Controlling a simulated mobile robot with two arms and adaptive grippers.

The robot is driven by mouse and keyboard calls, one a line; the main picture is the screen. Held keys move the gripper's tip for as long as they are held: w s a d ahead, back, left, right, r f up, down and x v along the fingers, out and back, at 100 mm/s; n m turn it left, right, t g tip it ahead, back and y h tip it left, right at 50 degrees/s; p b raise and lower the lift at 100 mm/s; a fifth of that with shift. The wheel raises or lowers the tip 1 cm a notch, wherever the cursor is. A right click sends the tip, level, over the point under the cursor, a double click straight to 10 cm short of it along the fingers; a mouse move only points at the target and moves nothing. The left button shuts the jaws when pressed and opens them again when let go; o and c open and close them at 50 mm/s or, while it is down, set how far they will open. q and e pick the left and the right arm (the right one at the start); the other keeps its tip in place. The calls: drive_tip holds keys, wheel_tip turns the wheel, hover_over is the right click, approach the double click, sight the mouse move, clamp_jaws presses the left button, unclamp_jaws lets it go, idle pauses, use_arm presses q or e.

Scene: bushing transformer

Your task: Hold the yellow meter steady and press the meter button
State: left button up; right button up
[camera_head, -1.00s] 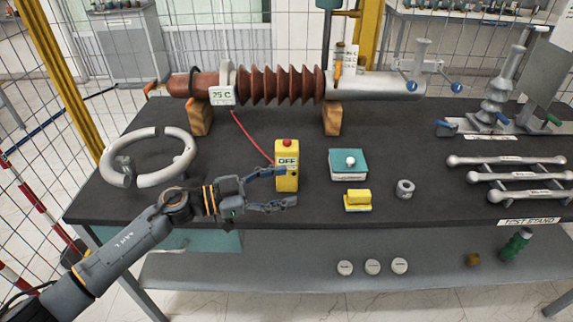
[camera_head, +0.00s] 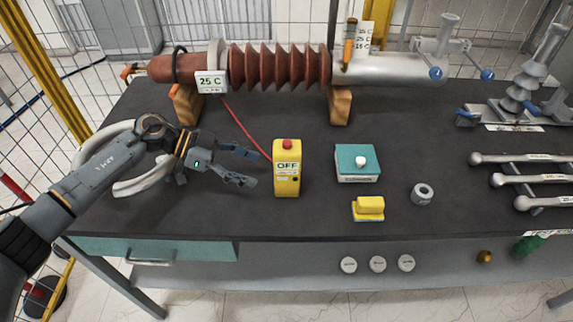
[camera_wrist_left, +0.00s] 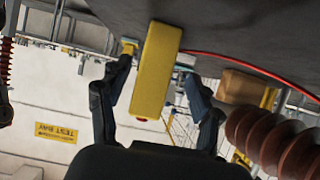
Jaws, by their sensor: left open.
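The yellow meter (camera_head: 287,172) stands upright on the dark table, with an "OFF" display and a red button (camera_head: 287,143) on top. A red cable runs from it toward the brown bushing. My left gripper (camera_head: 254,168) is open and empty, left of the meter, with its fingertips pointing at it and a small gap between. In the left wrist view the meter (camera_wrist_left: 157,70) lies ahead between the two spread fingers, its red button at the lower end. My right gripper is not in view.
The ribbed bushing (camera_head: 280,67) lies on wooden blocks behind, with a "25 C" sign (camera_head: 211,82). Right of the meter are a teal box (camera_head: 357,165), a yellow block (camera_head: 368,209) and a metal nut (camera_head: 422,194). A grey ring (camera_head: 146,183) lies under my left arm.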

sight(282, 179)
use_arm(q)
drive_tip(key=b+x, duration=0.4)
drive_tip(key=x, duration=0.1)
drive_tip(key=shift+f, duration=0.3)
drive_tip(key=shift+d+f+p, duration=0.1)
drive_tip(key=shift+d+p, duration=0.7)
drive_tip(key=shift+d, duration=0.25)
drive_tip(key=shift+d+f, duration=0.25)
drive_tip(key=shift+d, duration=0.05)
drive_tip(key=shift+d+f, duration=0.3)
drive_tip(key=shift+d, duration=0.2)
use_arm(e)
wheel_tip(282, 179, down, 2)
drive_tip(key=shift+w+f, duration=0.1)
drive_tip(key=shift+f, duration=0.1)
use_arm(q)
drive_tip(key=c, duration=0.7)
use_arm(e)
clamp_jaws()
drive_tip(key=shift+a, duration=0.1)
